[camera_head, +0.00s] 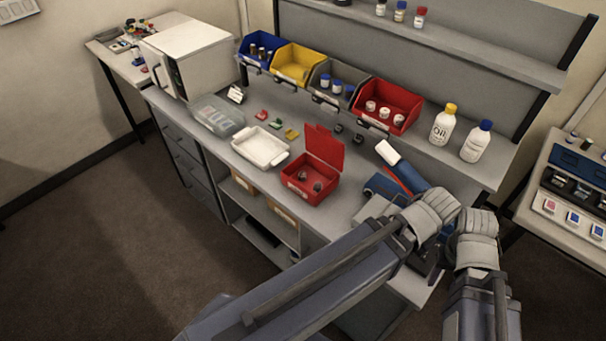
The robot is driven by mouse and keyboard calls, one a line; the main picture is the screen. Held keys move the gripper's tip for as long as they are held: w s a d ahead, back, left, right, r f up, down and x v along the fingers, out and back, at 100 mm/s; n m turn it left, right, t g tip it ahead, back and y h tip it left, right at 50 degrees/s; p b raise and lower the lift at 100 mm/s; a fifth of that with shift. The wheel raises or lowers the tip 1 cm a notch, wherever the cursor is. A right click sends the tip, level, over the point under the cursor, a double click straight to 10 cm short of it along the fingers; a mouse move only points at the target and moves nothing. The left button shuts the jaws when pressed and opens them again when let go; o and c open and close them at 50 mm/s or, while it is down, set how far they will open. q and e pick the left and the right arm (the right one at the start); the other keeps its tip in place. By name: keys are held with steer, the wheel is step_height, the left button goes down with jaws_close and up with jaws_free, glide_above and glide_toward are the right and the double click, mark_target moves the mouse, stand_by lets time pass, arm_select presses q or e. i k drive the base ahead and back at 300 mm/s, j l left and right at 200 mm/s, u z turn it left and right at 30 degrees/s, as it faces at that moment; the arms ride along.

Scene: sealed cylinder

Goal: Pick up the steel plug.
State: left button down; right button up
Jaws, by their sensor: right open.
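Two small dark grey metal-looking pieces (317,187) lie in the open red box (296,190) at the bench's middle; I cannot tell whether one is the steel plug. A blue cylinder with a white end (393,158) lies tilted by a blue fixture (381,187) at the right of the bench. My right gripper (428,262) is over the bench's right end, mostly covered by my wrists. It is open, and I see nothing in it. My left arm reaches across from the lower left to beside the cylinder; its gripper is hidden behind its wrist.
A white tray (262,165) and a clear-lidded box (218,127) stand left of the red box. Blue, yellow, grey and red bins (412,107) line the back. Two white bottles (476,141) stand at the back right. A white cabinet-like machine (183,52) is at the far left.

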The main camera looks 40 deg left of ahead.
mark_target(302, 175)
steer(key=u, duration=1.3)
steer(key=j+z, duration=0.15)
steer(key=z, duration=1.75)
steer(key=k+j, duration=0.55)
steer(key=j, duration=0.6)
